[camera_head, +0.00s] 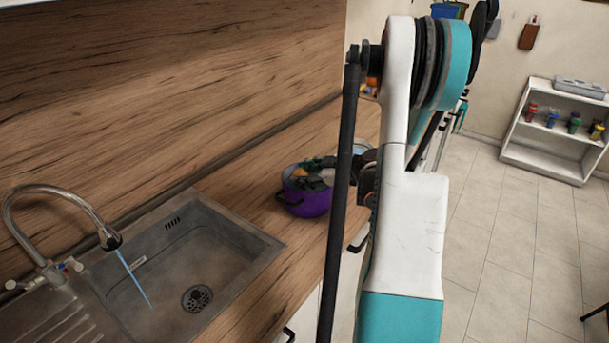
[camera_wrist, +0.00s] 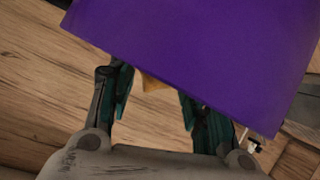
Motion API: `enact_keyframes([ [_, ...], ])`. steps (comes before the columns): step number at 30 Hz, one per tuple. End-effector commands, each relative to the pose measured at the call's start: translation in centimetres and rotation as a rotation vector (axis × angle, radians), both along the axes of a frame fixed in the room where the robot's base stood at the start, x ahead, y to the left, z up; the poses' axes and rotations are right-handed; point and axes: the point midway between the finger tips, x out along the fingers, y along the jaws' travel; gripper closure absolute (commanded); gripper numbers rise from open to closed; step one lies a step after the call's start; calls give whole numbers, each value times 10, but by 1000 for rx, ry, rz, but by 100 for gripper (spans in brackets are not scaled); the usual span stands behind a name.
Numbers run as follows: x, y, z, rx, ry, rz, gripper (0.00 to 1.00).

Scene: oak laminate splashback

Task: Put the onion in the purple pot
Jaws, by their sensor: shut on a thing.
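The purple pot (camera_head: 306,201) stands on the wooden counter, right of the sink. Its purple wall (camera_wrist: 200,45) fills the top of the wrist view and covers the ends of my fingers. My gripper (camera_head: 318,174) is at the pot's mouth in the head view. In the wrist view my gripper (camera_wrist: 154,96) is shut on a small tan thing, probably the onion (camera_wrist: 152,82), mostly hidden behind the purple wall. An orange-yellow patch, probably the onion too (camera_head: 300,172), shows among the dark fingers over the pot. I cannot tell whether it touches the pot's inside.
The sink (camera_head: 195,270) with a running tap (camera_head: 110,240) lies left of the pot. The wooden splashback (camera_head: 150,90) rises behind the counter. A white shelf (camera_head: 545,150) with several small jars stands far right. The tiled floor between is clear.

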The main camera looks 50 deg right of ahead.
Motion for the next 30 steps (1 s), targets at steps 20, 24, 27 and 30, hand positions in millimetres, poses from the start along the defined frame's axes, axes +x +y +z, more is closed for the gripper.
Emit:
enact_keyframes([
  [20, 0, 0, -11, 0, 0, 0, 46],
  [24, 0, 0, -11, 0, 0, 0, 46],
  [27, 0, 0, -10, 0, 0, 0, 46],
  [30, 0, 0, -6, 0, 0, 0, 46],
])
